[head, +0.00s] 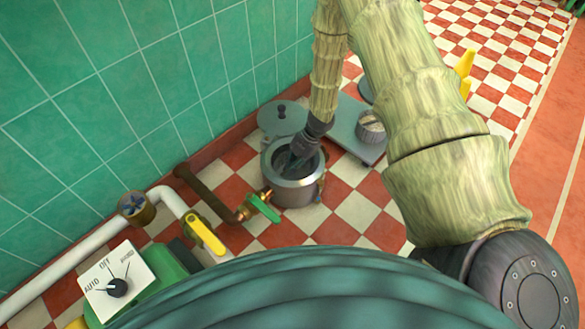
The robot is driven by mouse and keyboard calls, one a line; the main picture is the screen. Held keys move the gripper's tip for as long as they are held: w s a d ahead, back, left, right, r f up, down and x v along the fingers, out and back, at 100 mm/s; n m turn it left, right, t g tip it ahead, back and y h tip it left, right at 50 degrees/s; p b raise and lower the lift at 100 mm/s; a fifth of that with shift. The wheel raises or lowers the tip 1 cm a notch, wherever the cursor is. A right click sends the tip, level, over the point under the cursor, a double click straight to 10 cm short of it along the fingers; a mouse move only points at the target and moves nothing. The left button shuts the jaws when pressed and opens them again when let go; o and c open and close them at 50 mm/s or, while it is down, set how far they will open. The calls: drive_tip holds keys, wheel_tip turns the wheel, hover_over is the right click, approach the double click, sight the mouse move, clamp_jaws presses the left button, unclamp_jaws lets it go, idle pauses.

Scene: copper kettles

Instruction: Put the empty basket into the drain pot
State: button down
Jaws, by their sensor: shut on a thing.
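The grey metal drain pot (294,191) stands on the checkered floor near the tiled wall, open at the top. My gripper (296,160) reaches down into the mouth of the pot from above. It is shut on the basket, which is mostly hidden by the fingers, the shadow and the pot's rim. I cannot tell whether the basket touches the bottom of the pot.
A round grey lid (282,116) lies behind the pot by the wall. A grey platform (349,117) to the right carries a ribbed metal cup (371,127). A brass tap with a green handle (264,207), a yellow-handled valve (205,233) and pipes crowd the left.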

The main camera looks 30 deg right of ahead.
drive_tip(key=shift+f, duration=0.1)
drive_tip(key=c, duration=1.5)
unclamp_jaws()
drive_tip(key=p+v, duration=0.5)
drive_tip(key=v, duration=0.7)
drive_tip(key=shift+p, duration=0.35)
drive_tip(key=shift+a, duration=0.1)
